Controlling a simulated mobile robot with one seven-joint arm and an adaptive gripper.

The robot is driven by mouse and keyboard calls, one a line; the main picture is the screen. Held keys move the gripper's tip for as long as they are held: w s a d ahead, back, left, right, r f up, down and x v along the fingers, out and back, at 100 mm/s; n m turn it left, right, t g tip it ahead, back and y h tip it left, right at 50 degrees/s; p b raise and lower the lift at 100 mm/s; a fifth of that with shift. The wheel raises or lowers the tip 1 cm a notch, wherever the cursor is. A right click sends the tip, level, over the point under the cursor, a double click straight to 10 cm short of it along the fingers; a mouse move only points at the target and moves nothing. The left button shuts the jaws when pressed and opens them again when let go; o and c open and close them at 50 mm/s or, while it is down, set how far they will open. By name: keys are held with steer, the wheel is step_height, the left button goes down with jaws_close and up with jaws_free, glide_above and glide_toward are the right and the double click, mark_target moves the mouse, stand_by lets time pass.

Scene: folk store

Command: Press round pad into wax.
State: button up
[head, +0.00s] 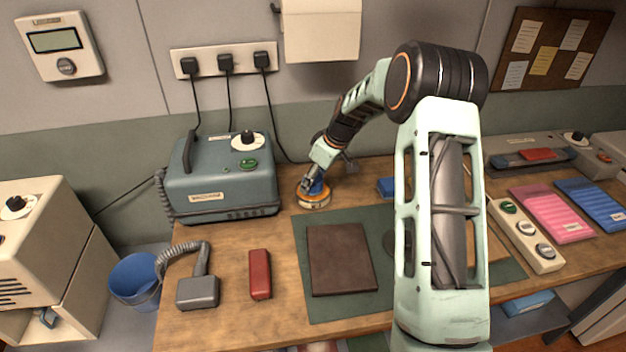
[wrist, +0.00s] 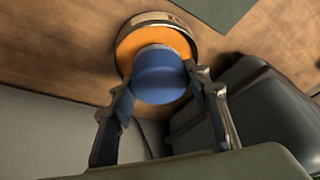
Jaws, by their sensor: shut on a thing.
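A blue round pad (wrist: 158,72) is held between the two fingers of my gripper (wrist: 160,92) in the wrist view. It lies over the orange wax (wrist: 136,40) in a shallow round metal tin (wrist: 160,18). In the head view the tin (head: 313,206) stands on the wooden bench to the right of the blue-grey machine, with my gripper (head: 312,184) and the blue pad (head: 319,190) right above it. The pad hides part of the wax. I cannot tell whether its underside touches the wax.
The blue-grey machine (head: 222,180) stands close on the left. A dark green mat (head: 305,235) with a brown leather piece (head: 340,258) lies in front. A red block (head: 260,275) and a hosed grey tool (head: 198,292) lie front left. The wall with sockets (head: 225,58) is behind.

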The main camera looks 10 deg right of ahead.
steer(key=shift+f+b, duration=0.6)
steer(key=shift+b, duration=0.1)
stand_by(2.0)
steer(key=shift+r, duration=0.1)
steer(key=shift+r+p, duration=1.6)
steer(key=shift+r, duration=1.85)
